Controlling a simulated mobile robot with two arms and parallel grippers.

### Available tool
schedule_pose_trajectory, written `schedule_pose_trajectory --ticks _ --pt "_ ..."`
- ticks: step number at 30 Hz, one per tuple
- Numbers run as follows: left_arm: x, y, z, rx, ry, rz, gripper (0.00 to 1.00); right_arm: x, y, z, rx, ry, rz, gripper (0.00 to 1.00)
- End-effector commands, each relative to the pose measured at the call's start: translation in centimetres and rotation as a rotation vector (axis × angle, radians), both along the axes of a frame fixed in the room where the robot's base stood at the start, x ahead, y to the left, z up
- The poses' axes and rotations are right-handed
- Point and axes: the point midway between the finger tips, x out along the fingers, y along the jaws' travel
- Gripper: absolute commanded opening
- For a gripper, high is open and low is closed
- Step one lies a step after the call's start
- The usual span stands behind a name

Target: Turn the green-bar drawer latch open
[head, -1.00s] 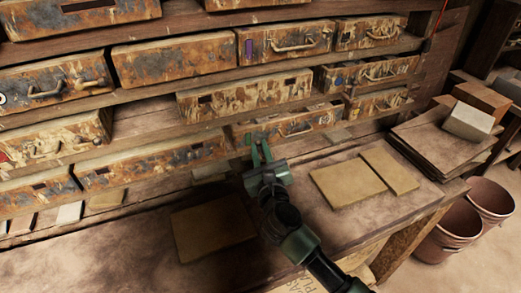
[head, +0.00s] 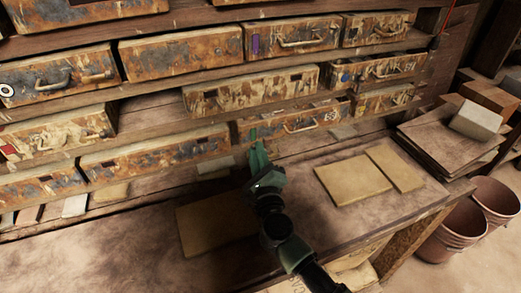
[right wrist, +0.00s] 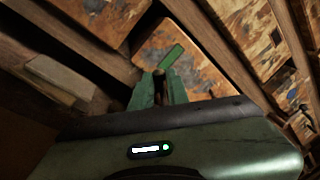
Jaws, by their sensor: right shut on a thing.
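The green-bar drawer (head: 275,129) is a rusty, flaking drawer on the lowest shelf in the head view, with a metal pull handle. Its green bar (right wrist: 172,56) lies on the drawer front, just beyond my fingertips in the right wrist view; it also shows small in the head view (head: 252,134). My right gripper (head: 258,149) is at the left end of this drawer front. In the right wrist view, its green fingers (right wrist: 159,80) are closed around a small dark latch (right wrist: 158,74). The fingers hide most of the latch. My left gripper is not in view.
Other rusty drawers (head: 155,155) fill the shelves to the left and above. Tan tiles (head: 352,180) lie on the dusty bench below. A board stack (head: 450,140) and reddish buckets (head: 448,232) stand at the right.

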Motion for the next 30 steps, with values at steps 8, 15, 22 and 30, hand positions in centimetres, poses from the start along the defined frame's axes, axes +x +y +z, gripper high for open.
schedule_pose_trajectory --ticks 8,15,22,30 --pt "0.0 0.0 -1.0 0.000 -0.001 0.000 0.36 -0.3 0.6 -1.7 -0.242 -0.097 0.000 0.00" --pt "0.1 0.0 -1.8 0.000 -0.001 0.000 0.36 -0.4 0.8 -2.7 -0.425 -0.173 0.002 0.00" --pt "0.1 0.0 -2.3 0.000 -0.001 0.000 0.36 -0.4 0.8 -3.4 -0.546 -0.224 0.002 0.00" --pt "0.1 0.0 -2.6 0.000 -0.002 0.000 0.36 -0.4 0.8 -3.7 -0.617 -0.253 0.002 0.00"
